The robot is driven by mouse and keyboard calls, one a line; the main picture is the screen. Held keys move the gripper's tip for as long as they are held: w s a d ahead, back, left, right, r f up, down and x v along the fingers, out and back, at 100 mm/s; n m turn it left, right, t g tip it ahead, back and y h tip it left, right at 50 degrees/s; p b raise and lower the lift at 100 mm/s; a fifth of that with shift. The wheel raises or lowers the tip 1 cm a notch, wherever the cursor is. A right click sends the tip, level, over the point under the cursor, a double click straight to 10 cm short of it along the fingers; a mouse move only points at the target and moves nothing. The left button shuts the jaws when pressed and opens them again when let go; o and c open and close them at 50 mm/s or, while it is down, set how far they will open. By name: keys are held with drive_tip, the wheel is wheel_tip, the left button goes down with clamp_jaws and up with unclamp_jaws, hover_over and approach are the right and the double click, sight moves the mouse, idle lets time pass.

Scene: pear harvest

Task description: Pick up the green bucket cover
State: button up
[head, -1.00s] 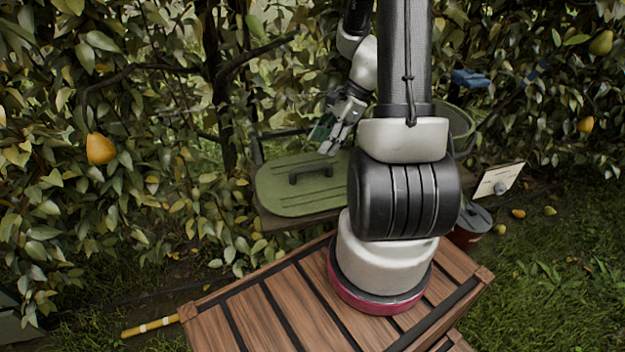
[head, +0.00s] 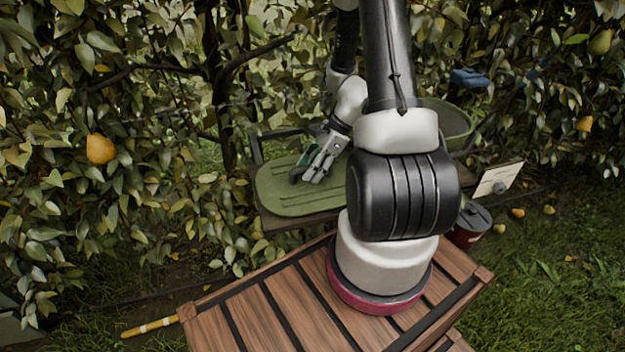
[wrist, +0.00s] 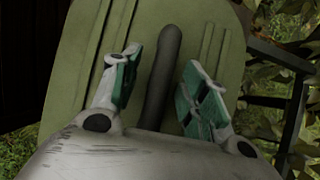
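The green bucket cover (head: 285,202) lies flat on a wooden bench behind my base in the head view. It is a rounded green lid with raised ribs and a dark handle. My gripper (head: 307,178) is over the cover at the handle, hiding much of the handle in the head view. In the wrist view, the handle (wrist: 162,75) runs between the two green-padded fingers of my gripper (wrist: 160,92). The fingers are apart, with a gap on each side of the handle. The green cover (wrist: 73,75) fills the background there.
A green bucket (head: 456,125) stands on the bench right of the cover, partly behind my arm. A white sign (head: 498,180) and a red can with a dark lid (head: 470,224) are to the right. Leafy branches crowd behind and left of the bench.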

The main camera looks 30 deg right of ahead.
clamp_jaws()
drive_tip(key=shift+r, duration=0.1)
